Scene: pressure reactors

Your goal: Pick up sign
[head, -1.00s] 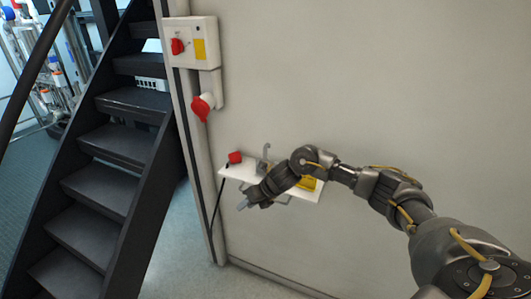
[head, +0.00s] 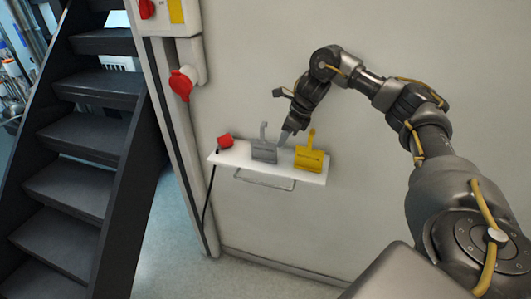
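A small white shelf (head: 228,157) on the wall holds two sign-like tags with upright hooks. One is a grey tag (head: 264,151) in the middle, and the other is a yellow tag (head: 309,158) at the right end. Any writing on them is too small to read. My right gripper (head: 285,115) is above the shelf with its fingers spread apart and nothing visible between them. Its lower finger points down behind or beside the gap between the two tags; I cannot tell whether it touches either. My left gripper is not in view.
A red object (head: 225,141) sits at the shelf's left end, with a dark cable hanging below. A wire handle (head: 264,181) runs under the shelf's front. A red socket (head: 181,83) and a switch box (head: 163,14) are on the wall above left. Dark stairs (head: 85,160) stand at left.

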